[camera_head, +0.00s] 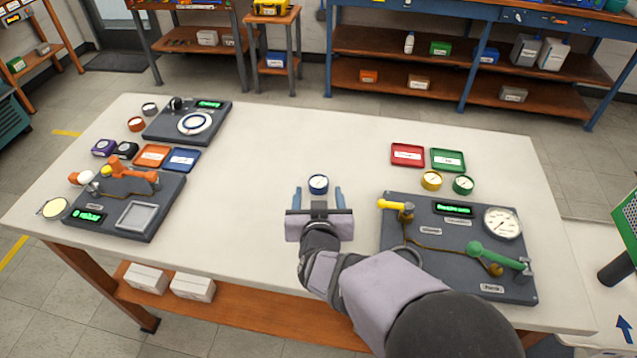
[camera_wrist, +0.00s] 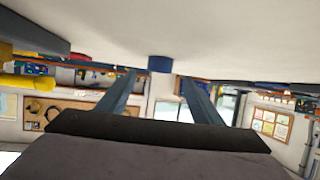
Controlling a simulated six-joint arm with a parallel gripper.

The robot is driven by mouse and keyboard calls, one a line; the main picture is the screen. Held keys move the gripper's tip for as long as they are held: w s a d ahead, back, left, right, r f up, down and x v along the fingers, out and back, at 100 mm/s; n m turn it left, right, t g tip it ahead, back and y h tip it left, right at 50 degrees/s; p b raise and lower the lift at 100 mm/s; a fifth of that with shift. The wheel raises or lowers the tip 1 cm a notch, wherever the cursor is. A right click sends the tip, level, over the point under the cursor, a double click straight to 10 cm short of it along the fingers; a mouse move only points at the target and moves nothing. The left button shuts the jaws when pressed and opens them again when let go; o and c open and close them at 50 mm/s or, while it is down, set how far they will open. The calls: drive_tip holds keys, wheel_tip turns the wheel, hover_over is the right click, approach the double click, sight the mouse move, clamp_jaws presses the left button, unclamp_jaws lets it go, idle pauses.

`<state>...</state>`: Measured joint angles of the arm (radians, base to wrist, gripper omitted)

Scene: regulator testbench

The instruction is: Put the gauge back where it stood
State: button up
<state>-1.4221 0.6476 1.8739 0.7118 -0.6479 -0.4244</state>
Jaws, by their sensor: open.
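A small blue gauge (camera_head: 318,184) with a white dial stands on the bare middle of the white table. My gripper (camera_head: 318,193) is open, with one finger to each side of the gauge at its tips, and clear gaps show. In the wrist view, which is upside down, the blue gauge (camera_wrist: 160,63) shows against the tabletop between the two fingertips (camera_wrist: 158,80). How far it sits between the fingers is hard to tell. A yellow gauge (camera_head: 431,180) and a green gauge (camera_head: 463,185) stand behind the right-hand test panel.
The regulator panel (camera_head: 455,240) with hoses and a large dial lies right of my gripper. Red (camera_head: 407,155) and green (camera_head: 447,160) trays lie behind it. Another panel (camera_head: 125,203) is at left, with orange (camera_head: 152,156) and blue (camera_head: 182,160) trays behind. Table left of my gripper is clear.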

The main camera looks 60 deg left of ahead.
sight(318, 182)
drive_tip(key=shift+p+x, duration=0.7)
drive_tip(key=shift+x, duration=2)
drive_tip(key=shift+w, duration=0.1)
drive_tip(key=shift+d, duration=0.1)
drive_tip(key=shift+r, duration=0.1)
drive_tip(key=c, duration=1.3)
wheel_tip(318, 182, up, 10)
drive_tip(key=shift+p, duration=0.3)
